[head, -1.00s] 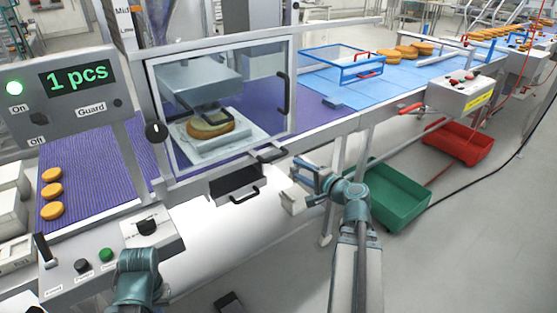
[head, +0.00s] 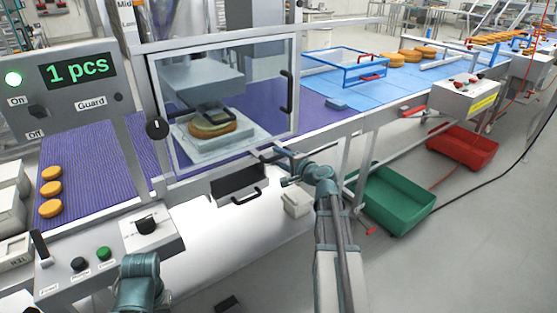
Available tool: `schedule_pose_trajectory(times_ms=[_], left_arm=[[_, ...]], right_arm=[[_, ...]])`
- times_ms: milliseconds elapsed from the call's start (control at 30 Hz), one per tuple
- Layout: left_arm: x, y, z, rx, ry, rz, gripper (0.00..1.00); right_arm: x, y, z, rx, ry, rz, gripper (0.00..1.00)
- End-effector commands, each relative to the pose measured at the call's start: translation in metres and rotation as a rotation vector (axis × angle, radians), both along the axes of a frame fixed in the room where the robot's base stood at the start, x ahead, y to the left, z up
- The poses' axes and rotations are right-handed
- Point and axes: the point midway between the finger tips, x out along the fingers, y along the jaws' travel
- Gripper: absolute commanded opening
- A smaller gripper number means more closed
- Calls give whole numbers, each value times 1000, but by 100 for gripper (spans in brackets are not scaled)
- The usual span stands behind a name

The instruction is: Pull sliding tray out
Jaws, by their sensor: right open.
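The sliding tray (head: 217,147) is a pale plate inside the clear-windowed guard box, under the press head. A filled round (head: 212,130) lies on it. A small black handle sticks out at the box's lower front right, partly hidden by my right gripper (head: 274,157). My right gripper is open, with its fingers at this handle. I cannot tell whether they are around it or touching it. Of my left arm, only a teal link shows at the bottom left; its gripper is out of view.
A dark drawer with a black handle (head: 247,197) sits just below. The guard window has a black side handle (head: 287,92). A green crate (head: 398,222) and a red crate (head: 463,150) stand on the floor to the right. A blue wire frame (head: 344,72) stands on the belt.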

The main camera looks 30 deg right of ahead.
Motion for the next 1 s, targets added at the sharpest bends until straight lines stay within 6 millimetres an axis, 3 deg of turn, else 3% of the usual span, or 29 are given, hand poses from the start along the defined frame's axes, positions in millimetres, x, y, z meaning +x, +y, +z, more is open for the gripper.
schedule_pose_trajectory(times_ms=[433, 733, 1000], left_arm=[[0, 0, -2, 0, 0, 0, 0], [0, 0, -2, 0, 0, 0, 0], [0, 0, -2, 0, 0, 0, 0]], right_arm=[[9, 1, -2, -1, 0, 0, 52], [9, 1, -2, -1, 0, 0, 0], [9, 1, -2, -1, 1, 0, 0]])
